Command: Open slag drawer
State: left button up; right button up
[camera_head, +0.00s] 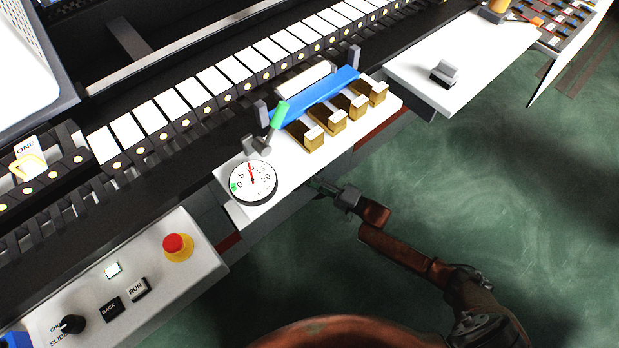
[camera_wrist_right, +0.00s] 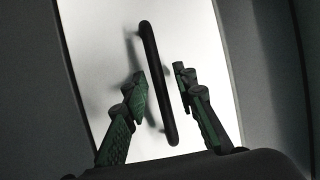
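In the right wrist view a pale drawer front (camera_wrist_right: 98,50) fills the middle. I take it to be the slag drawer, and its front looks closed on to the camera. A long black bar handle (camera_wrist_right: 154,50) stands off it. My right gripper (camera_wrist_right: 160,77) is open, with one green-padded finger on each side of the handle and a gap on both sides. In the head view my right gripper (camera_head: 322,186) reaches in under the front edge of the white gauge panel (camera_head: 295,165). The drawer and handle are hidden there. My left gripper is not in view.
A control box with a red button (camera_head: 178,246) stands at the lower left. The green floor (camera_head: 530,190) is clear at right.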

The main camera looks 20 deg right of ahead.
grip_shut()
jog(key=shift+d, duration=0.15)
dwell(0.4)
